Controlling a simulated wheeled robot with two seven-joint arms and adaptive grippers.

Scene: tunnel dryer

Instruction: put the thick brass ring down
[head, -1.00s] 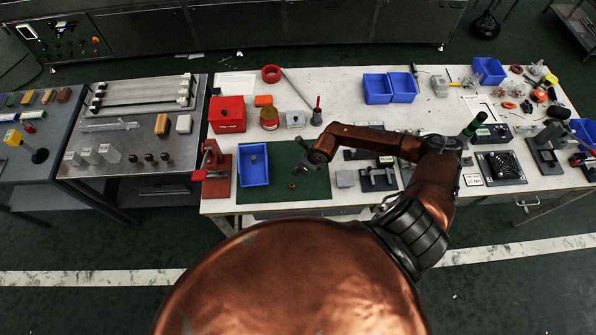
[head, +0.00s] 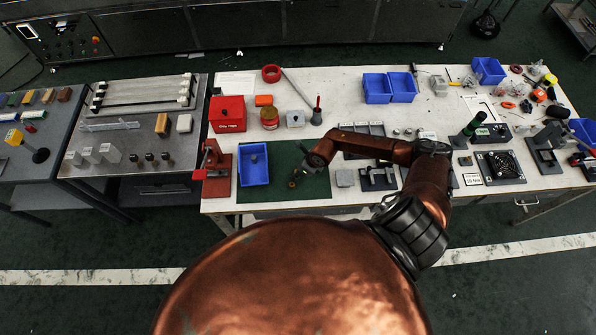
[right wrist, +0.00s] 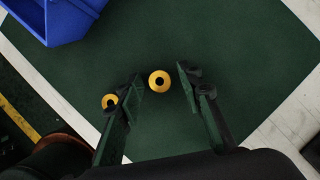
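Two brass rings show in the right wrist view over the green mat (right wrist: 230,45). One brass ring (right wrist: 159,80) is between my right gripper's fingertips, with a gap on each side. The other brass ring (right wrist: 109,101) is just outside the left finger, which partly covers it. I cannot tell which ring is the thick one. My right gripper (right wrist: 162,78) is open and points down at the mat. In the head view one small ring (head: 292,185) shows on the mat, beside the right gripper (head: 298,174). My left gripper is not in view.
A blue bin (head: 242,168) stands on the mat's left side, and also at the wrist view's upper left (right wrist: 45,25). A red clamp-like stand (head: 217,185) is left of it. Bare mat lies around the rings.

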